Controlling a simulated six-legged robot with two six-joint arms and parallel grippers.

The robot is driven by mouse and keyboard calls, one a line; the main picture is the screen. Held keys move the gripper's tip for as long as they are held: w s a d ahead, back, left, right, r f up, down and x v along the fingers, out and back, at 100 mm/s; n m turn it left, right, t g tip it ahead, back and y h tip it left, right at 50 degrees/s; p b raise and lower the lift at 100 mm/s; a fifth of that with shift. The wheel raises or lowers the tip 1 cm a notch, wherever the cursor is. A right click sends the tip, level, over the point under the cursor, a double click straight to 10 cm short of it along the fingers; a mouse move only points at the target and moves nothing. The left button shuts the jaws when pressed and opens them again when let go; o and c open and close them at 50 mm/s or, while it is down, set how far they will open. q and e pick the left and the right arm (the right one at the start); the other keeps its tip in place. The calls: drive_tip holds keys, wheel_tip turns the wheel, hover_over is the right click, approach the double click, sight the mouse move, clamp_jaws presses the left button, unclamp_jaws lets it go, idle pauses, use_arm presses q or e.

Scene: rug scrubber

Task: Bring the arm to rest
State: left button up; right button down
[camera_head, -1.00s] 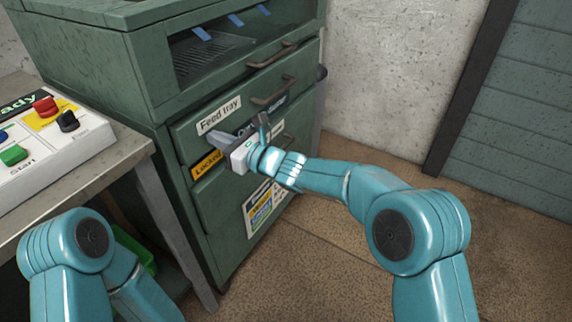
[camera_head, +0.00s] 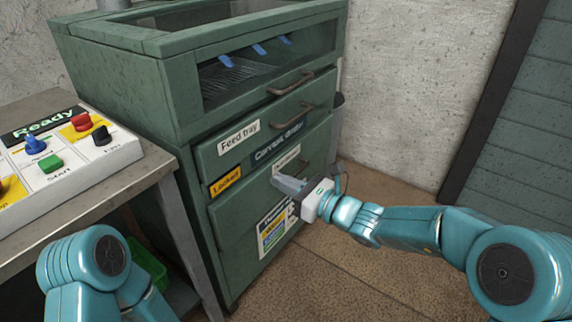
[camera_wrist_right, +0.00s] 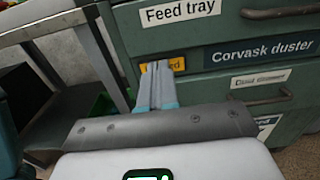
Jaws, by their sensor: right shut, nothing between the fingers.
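My right gripper (camera_head: 276,181) is in front of the lower part of the green cabinet (camera_head: 170,95) in the head view. Its fingers are shut together with nothing between them. In the right wrist view the closed fingers (camera_wrist_right: 157,75) point at the cabinet front and cover part of the yellow "Locked" label (camera_wrist_right: 178,64). My right arm (camera_head: 410,225) reaches in from the right. I cannot tell whether the fingertips touch the cabinet. My left arm (camera_head: 85,265) is folded at the lower left, and its gripper is out of view.
A control panel (camera_head: 65,165) with coloured buttons and a "Ready" sign sits on a table (camera_head: 130,192) at left. The cabinet has a "Feed tray" drawer (camera_head: 238,138) with a handle. Brown floor (camera_head: 345,275) lies open at right, before a pale wall (camera_head: 400,100).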

drive_tip(key=s+d+f+n+g+h, duration=0.2)
drive_tip(key=s+f+n+g+h, duration=0.3)
drive_tip(key=f, duration=0.6)
drive_tip(key=s+d+f+n+g, duration=0.1)
drive_tip(key=s+d+f+g, duration=0.1)
drive_tip(key=s+f, duration=0.7)
drive_tip(key=s+d+f+n+g+h, duration=0.2)
drive_tip(key=s+d+f+n+h, duration=0.1)
drive_tip(key=s+d+f+n, duration=0.4)
drive_tip(key=s+d+f+n+g+h, duration=0.1)
drive_tip(key=s+d+f+n+h, duration=0.3)
drive_tip(key=s+f, duration=0.45)
wheel_tip(320, 180, up, 23)
drive_tip(key=s+n+y+p, duration=0.1)
drive_tip(key=n+p, duration=0.4)
drive_tip(key=p, duration=1.9)
drive_tip(key=shift+s+a+n, duration=0.15)
drive_tip(key=shift+s+n, duration=0.25)
drive_tip(key=shift+s, duration=0.1)
drive_tip(key=shift+f, duration=0.1)
